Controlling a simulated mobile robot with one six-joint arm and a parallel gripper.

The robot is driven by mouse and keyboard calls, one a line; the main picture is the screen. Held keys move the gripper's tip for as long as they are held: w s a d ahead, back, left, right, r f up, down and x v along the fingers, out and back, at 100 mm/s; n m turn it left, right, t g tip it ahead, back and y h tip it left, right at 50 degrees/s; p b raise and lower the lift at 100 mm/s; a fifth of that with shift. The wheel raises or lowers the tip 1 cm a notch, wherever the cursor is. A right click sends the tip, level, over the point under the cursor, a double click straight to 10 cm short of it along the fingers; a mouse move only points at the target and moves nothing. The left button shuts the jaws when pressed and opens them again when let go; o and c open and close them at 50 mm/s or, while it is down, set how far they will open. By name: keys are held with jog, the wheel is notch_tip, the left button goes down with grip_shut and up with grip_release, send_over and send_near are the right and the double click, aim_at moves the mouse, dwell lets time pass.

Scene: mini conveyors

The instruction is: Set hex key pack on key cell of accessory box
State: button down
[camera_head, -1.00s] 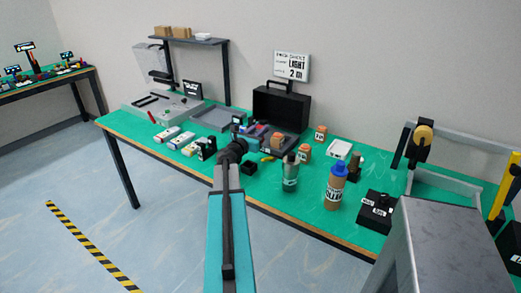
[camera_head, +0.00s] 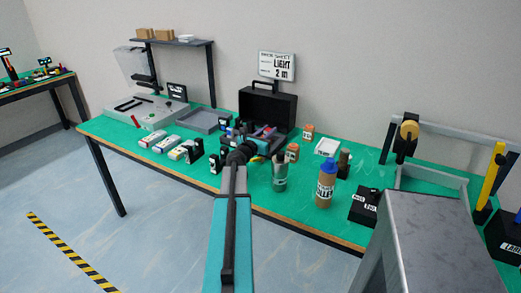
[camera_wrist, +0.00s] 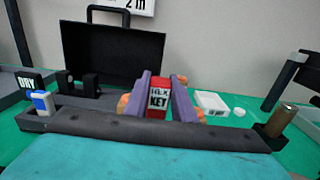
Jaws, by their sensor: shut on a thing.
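The hex key pack (camera_wrist: 158,98), a small red and white block lettered "HEX KEY", is upright between the purple fingers of my gripper (camera_wrist: 161,84), which is shut on it. The open black case (camera_head: 268,105), which looks like the accessory box, stands on the green bench with its lid raised. In the wrist view its lid (camera_wrist: 105,52) rises behind and left of my gripper. I cannot make out the key cell or whether the pack touches the case.
A grey tray (camera_head: 203,120) lies left of the case. Several small packs and black holders stand at the bench front left.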

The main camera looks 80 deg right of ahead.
jog(key=shift+f, duration=2.65)
jog(key=shift+f, duration=1.85)
jog(key=shift+f, duration=0.15)
jog(key=c, duration=1.5)
grip_release()
jog(key=shift+r+p, duration=0.2)
jog(key=shift+p, duration=0.1)
jog(key=shift+b+v, duration=1.15)
jog(key=shift+v, duration=4.85)
